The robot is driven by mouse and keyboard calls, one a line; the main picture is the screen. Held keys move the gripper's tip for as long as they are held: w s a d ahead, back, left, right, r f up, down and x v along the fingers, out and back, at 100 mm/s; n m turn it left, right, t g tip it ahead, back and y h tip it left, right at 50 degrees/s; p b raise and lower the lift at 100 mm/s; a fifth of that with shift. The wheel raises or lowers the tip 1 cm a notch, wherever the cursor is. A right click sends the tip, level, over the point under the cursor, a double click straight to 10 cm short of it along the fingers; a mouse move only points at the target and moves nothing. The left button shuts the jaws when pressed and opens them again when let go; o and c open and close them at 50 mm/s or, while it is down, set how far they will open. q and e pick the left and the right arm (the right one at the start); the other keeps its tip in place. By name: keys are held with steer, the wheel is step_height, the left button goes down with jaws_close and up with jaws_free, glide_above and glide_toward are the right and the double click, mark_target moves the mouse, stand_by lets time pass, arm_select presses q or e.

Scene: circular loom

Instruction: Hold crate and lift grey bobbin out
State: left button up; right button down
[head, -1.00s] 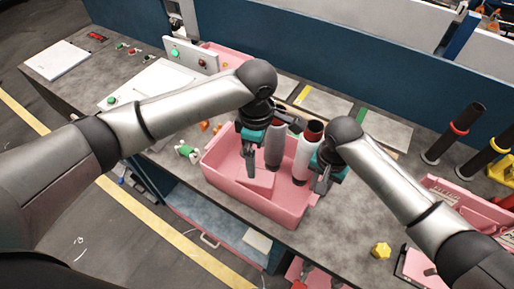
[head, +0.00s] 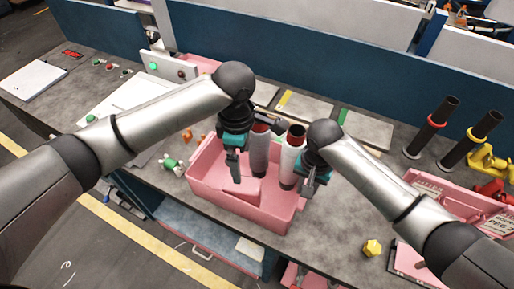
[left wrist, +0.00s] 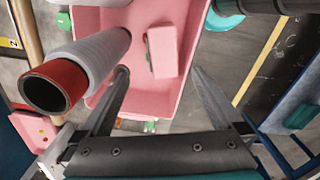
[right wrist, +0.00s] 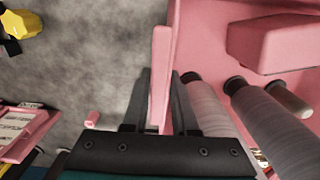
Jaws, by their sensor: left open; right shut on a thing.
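The pink crate (head: 240,213) stands on the grey bench, with two bobbins upright inside its right part. The grey bobbin (head: 259,156) has a dark red top; it is the left one in the head view. A paler bobbin (head: 288,168) with a red top stands to its right. My left gripper (head: 240,160) is open and empty over the crate, beside the grey bobbin. In the left wrist view one bobbin (left wrist: 90,55) lies left of both fingers (left wrist: 160,72), not between them. My right gripper (head: 314,180) is shut on the crate's wall (right wrist: 161,60).
A pink block (left wrist: 162,50) lies on the crate floor. A yellow piece (head: 372,248) and a second pink box (head: 430,195) are on the right. Dark posts (head: 432,128) stand farther back. A green-and-white item (head: 172,166) lies left of the crate.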

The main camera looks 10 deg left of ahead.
stand_by(0.6)
arm_select(q)
steer(key=m+t+y, duration=0.1)
steer(key=m+t, duration=0.3)
steer(key=m, duration=1)
glide_toward(260, 130)
steer(key=f, duration=0.2)
steer(key=shift+w+r+x, duration=0.1)
steer(key=shift+w+x, duration=0.1)
steer(key=shift+x, duration=1.85)
steer(key=shift+w+r+x, duration=0.1)
steer(key=shift+w+x, duration=0.05)
steer(key=shift+x, duration=1.9)
steer(key=shift+w+x, duration=0.2)
steer(key=shift+x, duration=1.85)
steer(key=shift+c, duration=0.4)
jaws_close()
